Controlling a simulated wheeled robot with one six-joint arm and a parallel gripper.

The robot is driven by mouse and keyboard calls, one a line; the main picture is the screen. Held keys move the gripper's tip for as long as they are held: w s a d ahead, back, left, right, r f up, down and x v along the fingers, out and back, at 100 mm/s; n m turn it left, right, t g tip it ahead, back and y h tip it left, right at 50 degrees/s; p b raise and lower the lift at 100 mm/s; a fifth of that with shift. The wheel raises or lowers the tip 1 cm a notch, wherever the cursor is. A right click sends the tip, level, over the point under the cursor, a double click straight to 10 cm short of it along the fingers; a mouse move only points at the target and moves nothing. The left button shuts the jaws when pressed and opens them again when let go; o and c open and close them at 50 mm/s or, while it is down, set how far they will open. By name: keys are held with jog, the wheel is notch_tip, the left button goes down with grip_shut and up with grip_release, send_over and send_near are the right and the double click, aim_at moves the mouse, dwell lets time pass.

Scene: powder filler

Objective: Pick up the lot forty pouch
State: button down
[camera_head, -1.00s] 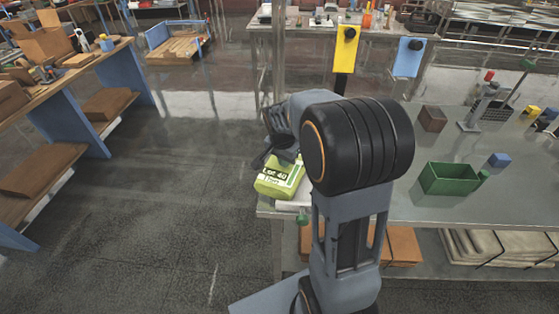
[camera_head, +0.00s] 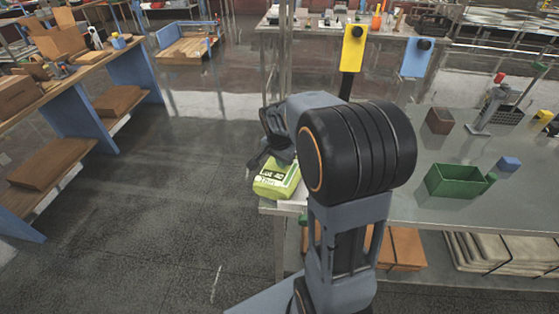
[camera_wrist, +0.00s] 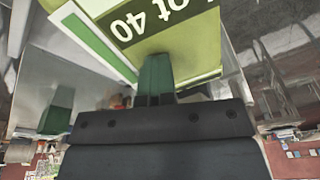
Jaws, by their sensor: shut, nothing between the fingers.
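The lot forty pouch (camera_head: 268,187) is light green with a white and dark green label. It lies at the near left corner of the grey table (camera_head: 420,207), and my arm hides part of its right side. My gripper (camera_head: 275,133) is just behind and above it in the head view, with its fingertips hidden there. In the wrist view the pouch (camera_wrist: 196,45) fills the top, its "Lot 40" print upside down. My gripper's green fingers (camera_wrist: 155,62) are shut and empty, pointing at the pouch's printed face. I cannot tell whether they touch it.
A green open bin (camera_head: 455,182), a brown block (camera_head: 439,121) and a blue block (camera_head: 509,163) stand on the table to the right. Yellow (camera_head: 353,48) and blue (camera_head: 416,57) panels rise behind. A wooden shelf bench (camera_head: 60,92) stands left, across clear floor.

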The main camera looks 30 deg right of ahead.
jog(key=shift+s+d+f, duration=0.1)
jog(key=shift+s+f, duration=0.35)
jog(key=shift+f, duration=0.15)
jog(key=shift+w+r+p, duration=0.15)
jog(key=shift+r+p, duration=0.35)
jog(key=shift+r, duration=0.25)
